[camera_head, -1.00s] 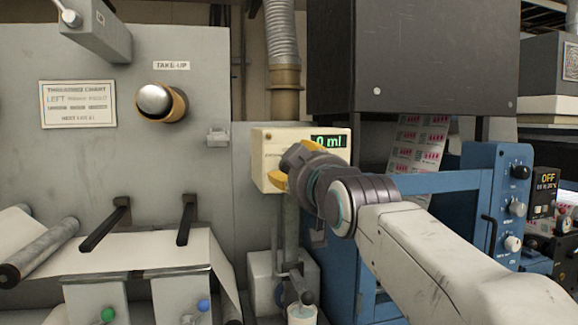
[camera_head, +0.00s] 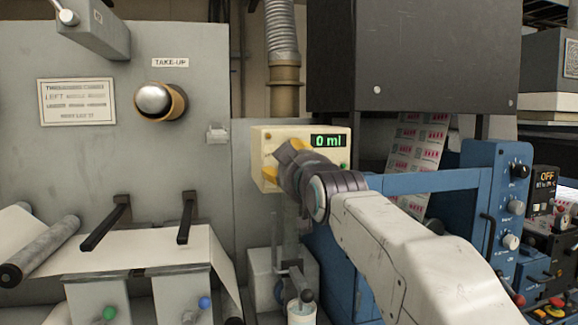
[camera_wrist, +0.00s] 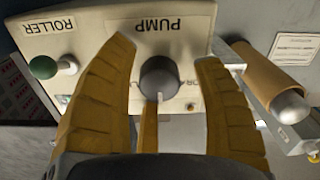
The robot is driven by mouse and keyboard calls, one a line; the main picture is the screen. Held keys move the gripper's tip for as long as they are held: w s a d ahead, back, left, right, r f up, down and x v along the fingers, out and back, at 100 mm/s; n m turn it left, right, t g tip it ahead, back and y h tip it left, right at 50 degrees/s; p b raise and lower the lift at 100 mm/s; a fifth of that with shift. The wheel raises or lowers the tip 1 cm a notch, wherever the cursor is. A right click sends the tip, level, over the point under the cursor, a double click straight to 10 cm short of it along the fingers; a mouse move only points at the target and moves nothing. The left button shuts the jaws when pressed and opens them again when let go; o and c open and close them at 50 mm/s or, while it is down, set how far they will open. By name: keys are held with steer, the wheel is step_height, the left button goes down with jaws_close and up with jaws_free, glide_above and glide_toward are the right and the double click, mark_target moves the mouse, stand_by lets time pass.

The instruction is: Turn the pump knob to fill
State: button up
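The pump knob (camera_wrist: 158,78) is a dark grey round knob on a cream panel, below the upside-down word PUMP in the wrist view. My gripper (camera_wrist: 168,70) is open, with one yellow finger on each side of the knob and a visible gap to both. In the head view the cream pump box (camera_head: 262,150) has a green display (camera_head: 328,141) reading 0 ml. There my gripper (camera_head: 283,160) is in front of the box and hides the knob.
A green roller knob (camera_wrist: 43,67) sits on the same panel, beside the left finger in the wrist view. The take-up spindle (camera_head: 158,101) is on the grey machine. A blue frame (camera_head: 425,182) stands near my arm on the right.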

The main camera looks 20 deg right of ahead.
steer(key=shift+s+r, duration=0.1)
steer(key=c, duration=1.1)
steer(key=shift+m, duration=0.3)
steer(key=shift+c, duration=0.2)
steer(key=m+b, duration=0.1)
steer(key=m, duration=0.2)
steer(key=shift+m, duration=0.3)
steer(key=shift+r+m+b, duration=0.15)
steer(key=shift+m+b, duration=0.2)
steer(key=shift+m, duration=1.95)
steer(key=o, duration=0.8)
steer(key=shift+d, duration=0.1)
steer(key=o, duration=0.4)
steer(key=shift+f, duration=0.2)
